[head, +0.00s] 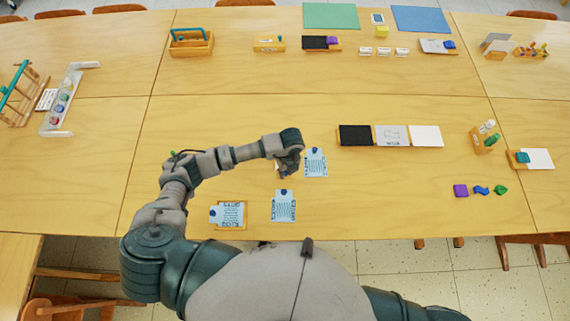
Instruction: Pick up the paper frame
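A wooden frame with printed paper (232,222) lies near the table's front edge, with a light-blue clip-like piece at its left; I take it to be the paper frame, though this is not certain. My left gripper (289,165) points down at the table, up and to the right of that frame and apart from it. It covers most of a small light-blue and wooden item just left of a printed blue card (316,163). Its fingers are hidden or too small to show whether they are open or touching anything. My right gripper is out of view.
Another blue card (284,205) lies near the front edge. A row of black, printed and white panels (390,136) lies to the right. The table's middle left is clear.

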